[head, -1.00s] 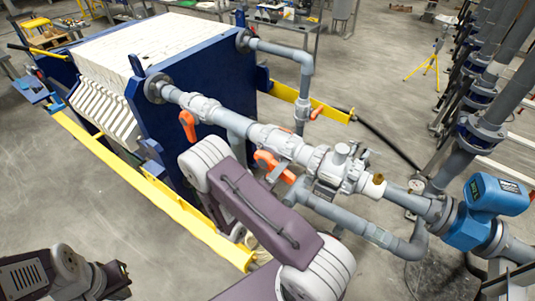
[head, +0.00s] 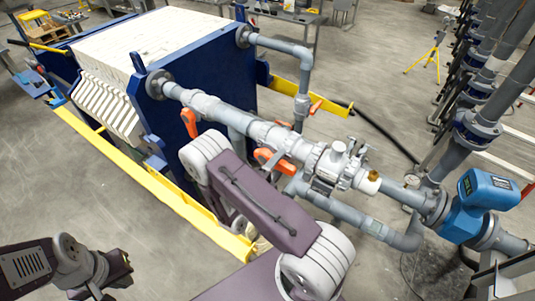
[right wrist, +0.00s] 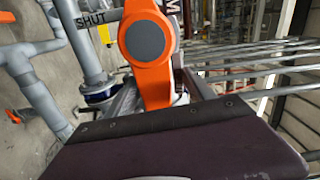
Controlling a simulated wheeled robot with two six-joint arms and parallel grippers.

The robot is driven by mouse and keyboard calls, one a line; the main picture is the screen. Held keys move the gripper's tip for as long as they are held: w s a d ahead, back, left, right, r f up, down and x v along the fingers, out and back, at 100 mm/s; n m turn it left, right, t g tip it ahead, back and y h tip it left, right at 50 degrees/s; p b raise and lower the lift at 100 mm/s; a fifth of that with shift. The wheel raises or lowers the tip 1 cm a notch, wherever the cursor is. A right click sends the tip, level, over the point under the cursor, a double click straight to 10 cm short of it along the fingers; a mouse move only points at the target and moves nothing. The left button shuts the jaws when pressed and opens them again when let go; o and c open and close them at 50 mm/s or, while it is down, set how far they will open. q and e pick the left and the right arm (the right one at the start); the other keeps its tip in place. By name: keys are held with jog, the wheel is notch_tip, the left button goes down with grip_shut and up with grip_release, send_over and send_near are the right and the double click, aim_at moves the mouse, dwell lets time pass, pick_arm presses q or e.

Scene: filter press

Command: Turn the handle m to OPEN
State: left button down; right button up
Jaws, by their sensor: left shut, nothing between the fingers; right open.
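In the right wrist view an orange handle (right wrist: 150,70) with a grey round hub cap fills the upper middle. The label SHUT (right wrist: 97,27) is left of the hub, and part of a letter M stands just right of it. The handle's arm points down, its lower end hidden behind my right gripper (right wrist: 165,125), whose dark purple body crosses the bottom. I cannot tell whether they touch. My right gripper is open; its fingertips are not clear, and my arm hides it in the head view. My left gripper (head: 117,272) is shut and empty at the lower left, away from the pipes.
The grey pipe (head: 255,130) runs from the blue press plate (head: 165,125) to a blue meter (head: 485,200). Other orange handles (head: 189,123) (head: 317,106) sit on the pipework. A yellow rail (head: 150,185) runs along the press. The floor left of it is clear.

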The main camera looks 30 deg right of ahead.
aim_at(277, 166)
jog(key=v, duration=0.6)
jog(key=shift+a, duration=0.3)
jog(key=shift+s+a, duration=0.25)
jog(key=shift+w+d+f, duration=0.1)
jog(key=shift+w+d, duration=0.05)
